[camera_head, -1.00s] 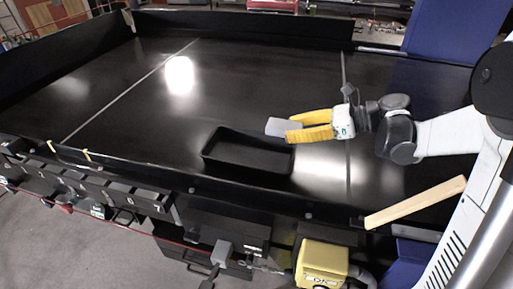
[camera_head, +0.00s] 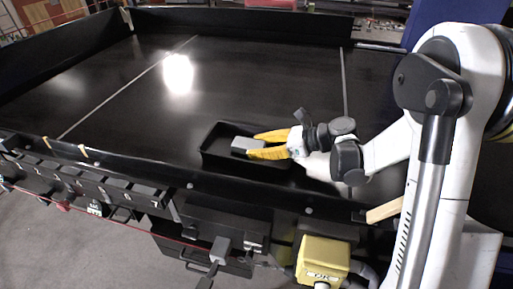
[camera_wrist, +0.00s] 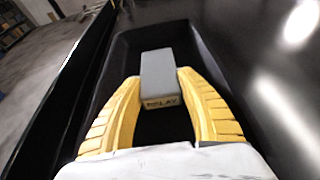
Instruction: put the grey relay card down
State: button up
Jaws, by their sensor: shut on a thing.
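The grey relay card (camera_head: 246,145) is a small grey block held between the yellow fingers of my gripper (camera_head: 257,146). In the wrist view the card (camera_wrist: 158,72) shows the word RELAY on its near end, and my gripper (camera_wrist: 160,92) is shut on it from both sides. The card is over the black tray (camera_head: 208,160), within its outline. The tray's rim also shows around the card in the wrist view (camera_wrist: 118,50). I cannot tell whether the card touches the tray floor.
The tray stands on the wide black conveyor surface (camera_head: 110,85), which is clear to the left and behind. A low black wall (camera_head: 130,177) runs along the front edge. A wooden strip (camera_head: 384,211) and a yellow box (camera_head: 323,258) are at the front right.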

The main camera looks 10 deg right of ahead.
jog(key=shift+s+f, duration=0.1)
jog(key=o, duration=1.1)
jog(key=shift+o, duration=0.2)
jog(key=shift+r, duration=0.25)
jog(key=p+v, duration=0.1)
jog(key=v, duration=1.1)
jog(key=shift+f, duration=0.15)
